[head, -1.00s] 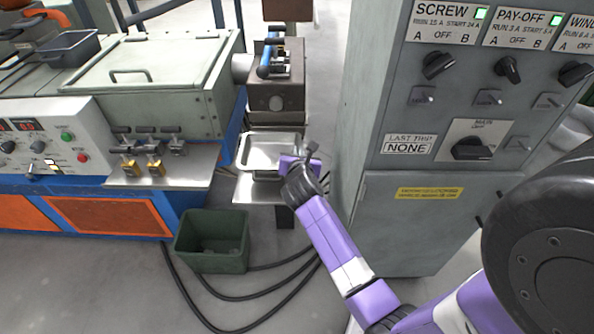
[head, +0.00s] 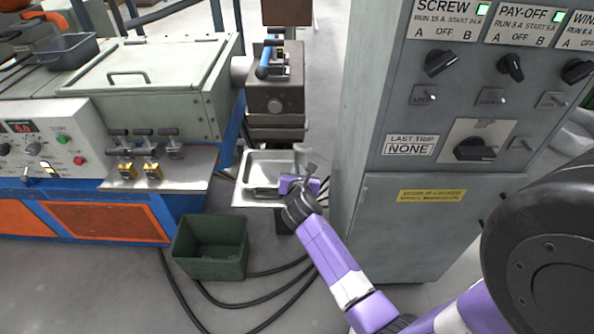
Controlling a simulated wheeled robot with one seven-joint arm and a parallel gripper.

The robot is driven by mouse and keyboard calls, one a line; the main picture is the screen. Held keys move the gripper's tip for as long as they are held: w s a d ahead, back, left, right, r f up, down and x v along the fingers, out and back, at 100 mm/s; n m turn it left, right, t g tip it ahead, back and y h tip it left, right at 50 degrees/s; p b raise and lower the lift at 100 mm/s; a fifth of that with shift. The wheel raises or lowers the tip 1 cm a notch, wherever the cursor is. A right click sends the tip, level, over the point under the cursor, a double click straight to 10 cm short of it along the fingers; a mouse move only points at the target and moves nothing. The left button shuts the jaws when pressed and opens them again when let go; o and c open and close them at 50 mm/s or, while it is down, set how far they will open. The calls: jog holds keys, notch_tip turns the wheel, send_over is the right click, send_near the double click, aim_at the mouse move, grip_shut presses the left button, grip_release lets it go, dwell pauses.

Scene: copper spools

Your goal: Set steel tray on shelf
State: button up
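The shiny steel tray (head: 268,161) is in the middle of the head view, between the machine and the grey cabinet. It looks level and lies over a small pale metal shelf (head: 243,198), whose front edge shows below it. Whether the tray rests on the shelf or is held just above it is hard to tell. My gripper (head: 287,187) is at the tray's near right side, touching or very close to its rim. My purple wrist hides part of that corner. The fingers are too small and covered to show whether they are closed on the rim.
The tall grey control cabinet (head: 400,235) stands close on the right of my arm. A green bin (head: 210,262) and black cables lie on the floor in front. A brown block (head: 276,98) with a blue-handled lever stands behind the tray. A ledge (head: 190,168) is at the left.

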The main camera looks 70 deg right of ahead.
jog(key=shift+o, duration=1.3)
jog(key=shift+r, duration=0.15)
